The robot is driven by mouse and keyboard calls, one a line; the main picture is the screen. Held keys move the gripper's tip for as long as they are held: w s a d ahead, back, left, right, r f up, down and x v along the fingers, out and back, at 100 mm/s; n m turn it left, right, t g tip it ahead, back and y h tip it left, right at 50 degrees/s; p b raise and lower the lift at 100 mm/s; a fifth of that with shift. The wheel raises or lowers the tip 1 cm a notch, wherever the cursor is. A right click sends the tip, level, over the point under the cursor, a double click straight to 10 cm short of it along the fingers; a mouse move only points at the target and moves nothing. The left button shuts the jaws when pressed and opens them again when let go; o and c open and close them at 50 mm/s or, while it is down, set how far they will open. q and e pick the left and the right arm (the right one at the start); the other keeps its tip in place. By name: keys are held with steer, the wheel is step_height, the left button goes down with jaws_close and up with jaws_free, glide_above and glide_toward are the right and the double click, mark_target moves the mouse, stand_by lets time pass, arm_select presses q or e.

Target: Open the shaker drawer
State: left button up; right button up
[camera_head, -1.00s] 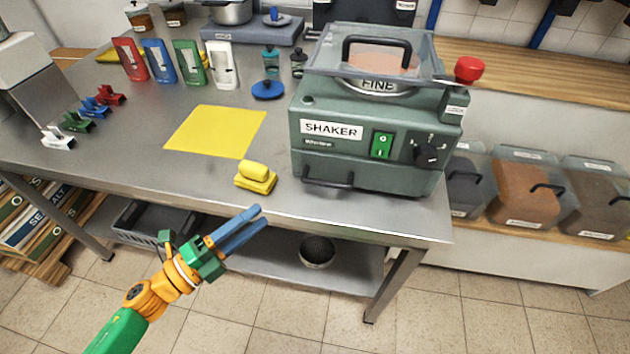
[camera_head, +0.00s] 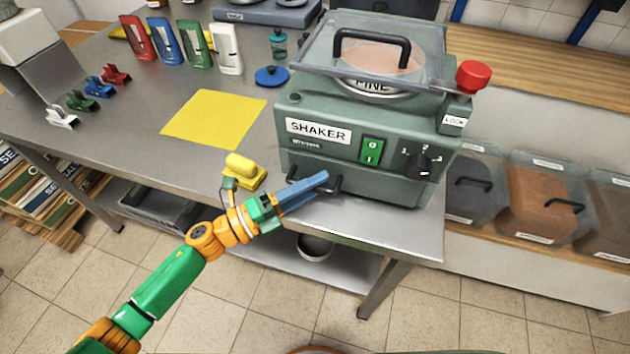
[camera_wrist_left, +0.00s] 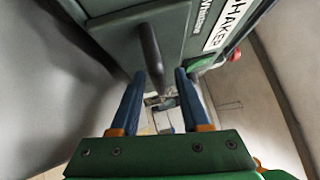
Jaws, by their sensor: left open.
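The green shaker (camera_head: 375,150) stands on the steel table, with a clear lid on top and a SHAKER label on its front. Its drawer is the lower front part, with a dark bar handle (camera_head: 322,184); the drawer looks closed. My left gripper (camera_head: 315,190) is at the front of the drawer, its blue fingers covering part of the handle. In the left wrist view the fingers (camera_wrist_left: 156,95) are apart, and the handle (camera_wrist_left: 150,52) shows as a dark bar ahead, near the gap between the fingertips. I cannot tell if they touch it. My right gripper is not in view.
Colored holders stand at the back left. A bowl (camera_head: 314,248) sits on the shelf below. The floor before the table is clear.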

arm_select(q)
jaws_close()
stand_by(1.4)
